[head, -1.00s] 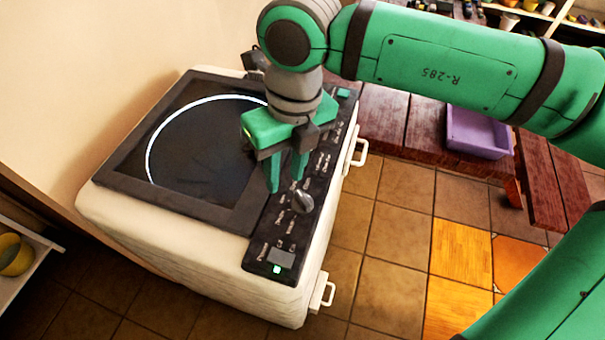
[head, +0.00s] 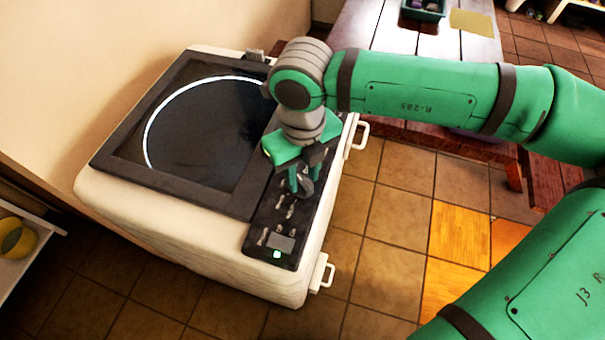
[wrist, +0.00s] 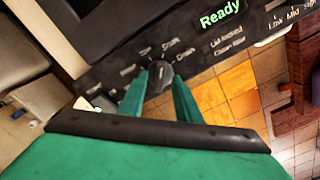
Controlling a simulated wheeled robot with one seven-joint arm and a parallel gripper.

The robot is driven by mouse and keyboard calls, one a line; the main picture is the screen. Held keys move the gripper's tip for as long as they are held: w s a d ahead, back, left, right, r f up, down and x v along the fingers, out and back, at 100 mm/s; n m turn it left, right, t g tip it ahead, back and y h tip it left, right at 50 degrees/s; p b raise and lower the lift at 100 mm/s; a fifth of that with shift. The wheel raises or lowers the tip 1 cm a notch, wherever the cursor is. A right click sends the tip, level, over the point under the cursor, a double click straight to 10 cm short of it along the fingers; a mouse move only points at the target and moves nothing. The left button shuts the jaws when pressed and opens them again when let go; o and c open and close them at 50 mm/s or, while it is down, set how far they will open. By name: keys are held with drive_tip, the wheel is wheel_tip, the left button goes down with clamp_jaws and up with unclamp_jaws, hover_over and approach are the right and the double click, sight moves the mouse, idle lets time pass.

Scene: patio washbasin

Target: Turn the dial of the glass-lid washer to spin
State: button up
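The glass-lid washer (head: 200,245) is a white top-loader with a dark lid with a round, pale-rimmed window (head: 205,125). Its dark control panel (head: 262,236) runs along the right side. The grey round dial (head: 306,188) is on this panel, partly hidden by my gripper (head: 299,187). In the wrist view the dial (wrist: 159,76) lies between the two green fingertips of my gripper (wrist: 160,82), one on each side. The fingers are apart; firm contact is not clear. Small white labels surround the dial, too small to read surely. The display (wrist: 220,14) reads "Ready".
White handles (head: 321,273) stick out from the washer's right side. A dark red wooden table (head: 400,30) stands behind, with a dark green bin (head: 424,9) on it. A shelf with a yellow bowl (head: 17,238) is at far left.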

drive_tip(key=shift+f, duration=0.3)
drive_tip(key=shift+w, duration=0.1)
clamp_jaws()
drive_tip(key=shift+n, duration=0.3)
drive_tip(key=n, duration=0.2)
drive_tip(key=shift+n, duration=2.5)
unclamp_jaws()
